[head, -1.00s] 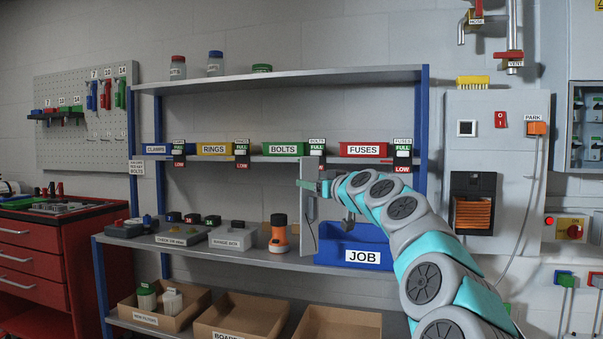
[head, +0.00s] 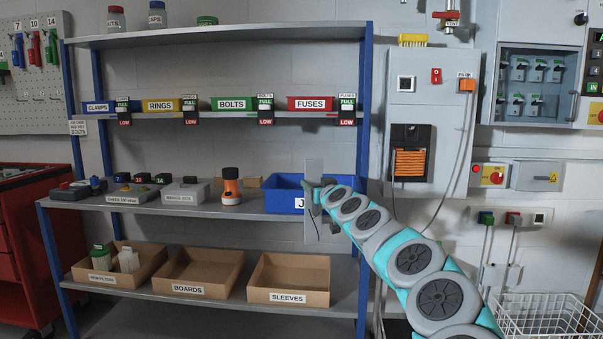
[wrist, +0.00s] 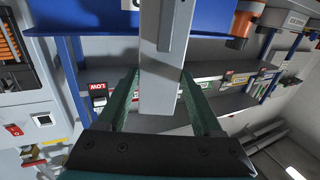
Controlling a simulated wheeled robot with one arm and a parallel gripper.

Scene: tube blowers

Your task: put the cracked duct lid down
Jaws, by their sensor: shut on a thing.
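The duct lid is a flat, narrow grey panel (head: 311,228), held upright in front of the blue JOB bin (head: 284,193) in the head view. My gripper (head: 319,192) is shut on the lid, near its middle height. In the wrist view the lid (wrist: 161,88) stands between the two green fingers of my gripper (wrist: 160,76). No crack can be made out on the faces I see. The lid hides part of the JOB bin and its label.
The middle shelf (head: 255,209) carries an orange-and-black lamp-like item (head: 230,185) and grey boxes left of the JOB bin. Below are open cardboard boxes, including BOARDS (head: 187,289) and SLEEVES (head: 296,297). A white wire basket (head: 545,318) stands at lower right.

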